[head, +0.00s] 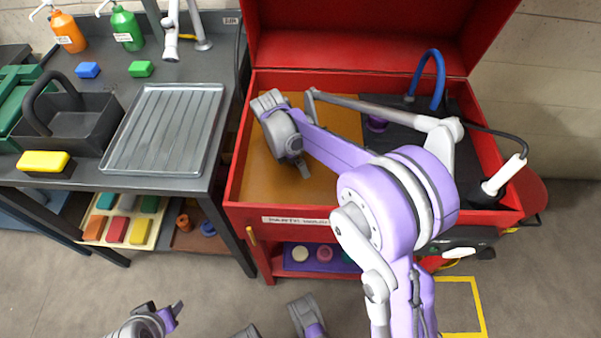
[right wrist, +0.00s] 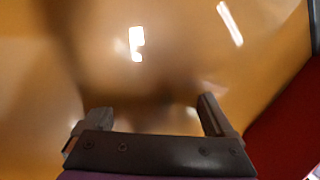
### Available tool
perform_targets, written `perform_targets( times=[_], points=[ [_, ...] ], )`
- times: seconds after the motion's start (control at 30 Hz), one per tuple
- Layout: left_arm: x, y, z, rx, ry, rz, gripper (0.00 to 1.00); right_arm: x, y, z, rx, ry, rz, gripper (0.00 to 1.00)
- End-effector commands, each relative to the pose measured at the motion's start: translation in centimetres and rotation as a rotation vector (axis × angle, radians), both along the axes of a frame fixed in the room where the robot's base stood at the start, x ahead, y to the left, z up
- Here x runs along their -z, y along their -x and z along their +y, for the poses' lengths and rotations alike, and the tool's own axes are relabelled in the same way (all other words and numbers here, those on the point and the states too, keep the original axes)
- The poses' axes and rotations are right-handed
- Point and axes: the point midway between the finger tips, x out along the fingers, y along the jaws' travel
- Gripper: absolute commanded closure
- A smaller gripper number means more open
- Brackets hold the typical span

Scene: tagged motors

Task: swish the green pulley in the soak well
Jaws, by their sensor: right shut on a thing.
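The soak well (head: 262,180) is the left part of the red parts washer, filled with murky amber-brown liquid. My right gripper (head: 303,172) reaches down over it. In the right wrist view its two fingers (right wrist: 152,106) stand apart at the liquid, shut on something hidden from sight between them. No green pulley can be made out in the well; the liquid and the gripper hide what is held. My left gripper (head: 166,312) is at the bottom edge, away from the benches, too small and cut off to tell its jaws.
The red washer's walls (head: 228,178) and raised lid (head: 355,35) surround the well. A ribbed grey tray (head: 165,130) and a black caddy (head: 85,145) stand on the left bench.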

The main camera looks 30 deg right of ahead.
Motion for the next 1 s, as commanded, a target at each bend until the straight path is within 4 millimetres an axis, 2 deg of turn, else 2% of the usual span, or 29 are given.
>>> perform_targets(
  times=[1.0],
  points=[
    [-6.2, -0.2, 0.0, 0.000, 0.000, -0.020, 0.50, -8.8, 0.0, 0.0, 0.000, 0.001, 0.000, 0.67]
  ],
)
